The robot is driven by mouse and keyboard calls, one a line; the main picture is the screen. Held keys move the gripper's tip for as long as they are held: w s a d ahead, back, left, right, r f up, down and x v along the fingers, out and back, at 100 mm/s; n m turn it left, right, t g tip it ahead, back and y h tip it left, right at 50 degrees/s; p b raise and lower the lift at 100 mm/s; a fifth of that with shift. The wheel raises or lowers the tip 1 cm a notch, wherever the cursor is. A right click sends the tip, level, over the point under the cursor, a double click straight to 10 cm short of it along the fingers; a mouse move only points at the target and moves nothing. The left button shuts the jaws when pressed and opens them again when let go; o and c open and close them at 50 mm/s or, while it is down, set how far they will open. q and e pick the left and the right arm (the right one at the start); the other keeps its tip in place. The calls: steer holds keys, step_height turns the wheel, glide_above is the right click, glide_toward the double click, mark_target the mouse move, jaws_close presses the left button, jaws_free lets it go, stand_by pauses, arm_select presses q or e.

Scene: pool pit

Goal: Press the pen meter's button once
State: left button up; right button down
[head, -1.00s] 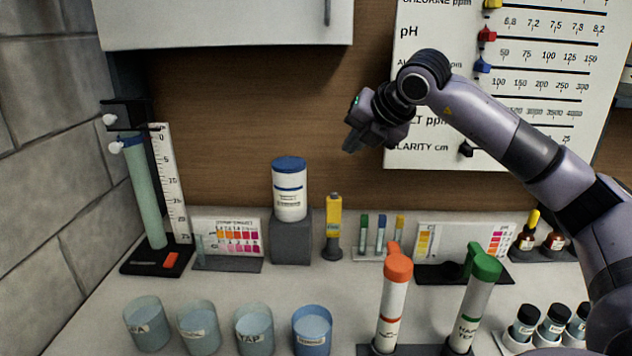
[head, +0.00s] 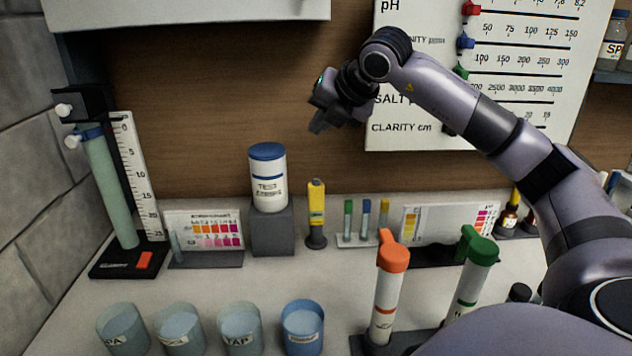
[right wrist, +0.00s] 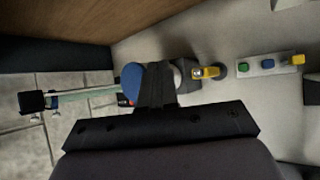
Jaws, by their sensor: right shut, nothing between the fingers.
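The pen meter (head: 316,206) is yellow and stands upright in a dark round holder on the counter against the back wall, right of the white tub. It also shows in the right wrist view (right wrist: 207,73), right of my fingers. Its button is too small to make out clearly. My right gripper (head: 318,124) is shut and empty, in the air well above the pen meter. In the right wrist view its closed dark fingers (right wrist: 156,82) overlap the blue-lidded tub. My left gripper is not in view.
A white tub (head: 268,190) stands on a grey block left of the meter. Several small vials (head: 366,218) stand to its right. Cups (head: 240,325) and capped tubes, one orange-topped (head: 390,290), stand in front. A tall green cylinder (head: 110,190) stands at left.

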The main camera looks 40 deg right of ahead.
steer(key=b, duration=0.5)
glide_above(320, 185)
step_height(320, 185, down, 7)
steer(key=shift+a+f, duration=0.1)
steer(key=shift+f+b, duration=0.4)
steer(key=shift+b, duration=0.1)
stand_by(1.2)
steer(key=shift+f+b, duration=0.4)
steer(key=shift+b, duration=0.1)
steer(key=shift+f+b, duration=0.55)
stand_by(0.5)
steer(key=shift+r, duration=0.1)
steer(key=shift+r+p, duration=0.7)
steer(key=shift+r, duration=0.15)
steer(key=shift+r, duration=0.15)
